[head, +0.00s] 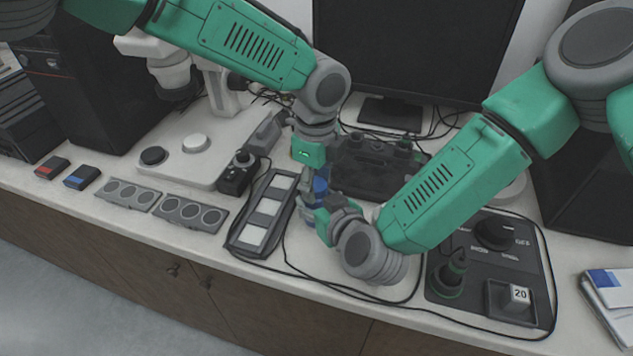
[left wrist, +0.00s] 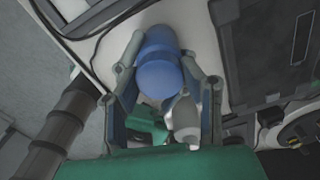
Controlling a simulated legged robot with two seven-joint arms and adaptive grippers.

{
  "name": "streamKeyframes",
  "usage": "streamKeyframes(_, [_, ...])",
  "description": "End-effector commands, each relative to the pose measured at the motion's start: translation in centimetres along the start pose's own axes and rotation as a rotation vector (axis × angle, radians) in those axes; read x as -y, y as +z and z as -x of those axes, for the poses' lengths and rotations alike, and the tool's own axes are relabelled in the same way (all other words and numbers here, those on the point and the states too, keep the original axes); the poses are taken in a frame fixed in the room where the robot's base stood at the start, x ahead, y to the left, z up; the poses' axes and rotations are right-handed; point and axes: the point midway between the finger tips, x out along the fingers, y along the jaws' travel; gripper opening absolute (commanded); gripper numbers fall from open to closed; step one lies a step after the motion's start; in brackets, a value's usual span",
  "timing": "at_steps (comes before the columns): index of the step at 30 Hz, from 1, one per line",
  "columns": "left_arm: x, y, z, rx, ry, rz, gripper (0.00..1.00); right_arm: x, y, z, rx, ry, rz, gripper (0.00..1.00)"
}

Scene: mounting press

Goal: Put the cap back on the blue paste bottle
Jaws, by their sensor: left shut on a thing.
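I cannot tell whether cap and bottle touch. My right gripper (head: 324,212) reaches in from the right beside the bottle at a lower height. Its fingertips are hidden, so its grip is unclear.
A dark tray with white pads (head: 262,212) lies just left of the grippers. A control panel (head: 490,262) with a knob and a "20" block stands at the right. A microscope (head: 180,75) stands at the back left. Black cables cross the bench near its front edge.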

Motion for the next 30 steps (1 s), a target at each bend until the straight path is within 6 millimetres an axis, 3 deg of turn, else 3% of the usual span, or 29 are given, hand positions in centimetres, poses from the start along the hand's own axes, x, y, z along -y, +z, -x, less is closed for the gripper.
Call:
streamKeyframes(1, [0.3,0.3,0.1,0.003,-0.008,0.003,0.01,0.3,0.1,0.1,0.002,-0.007,0.000,0.00])
streamKeyframes(2, [0.3,0.3,0.1,0.004,-0.009,0.004,0.39,0.3,0.1,0.1,0.002,-0.007,0.000,0.00])
streamKeyframes(3, [0.3,0.3,0.1,0.004,-0.009,0.004,0.53,0.3,0.1,0.1,0.002,-0.008,0.000,0.00])
streamKeyframes(4, [0.2,0.3,0.1,0.004,-0.008,0.004,0.56,0.3,0.1,0.1,0.002,-0.007,0.000,0.00])
streamKeyframes(14, [0.1,0.2,0.2,0.003,-0.005,0.005,0.56,0.1,0.0,0.1,0.001,-0.003,0.000,0.00])
streamKeyframes(24, [0.1,0.2,4.1,0.004,-0.005,0.005,0.56,0.1,0.0,0.1,0.001,-0.002,0.000,0.00])
streamKeyframes(30, [0.1,0.1,4.5,0.002,-0.002,0.005,0.56,0.1,0.0,0.0,0.001,-0.002,0.000,0.00])
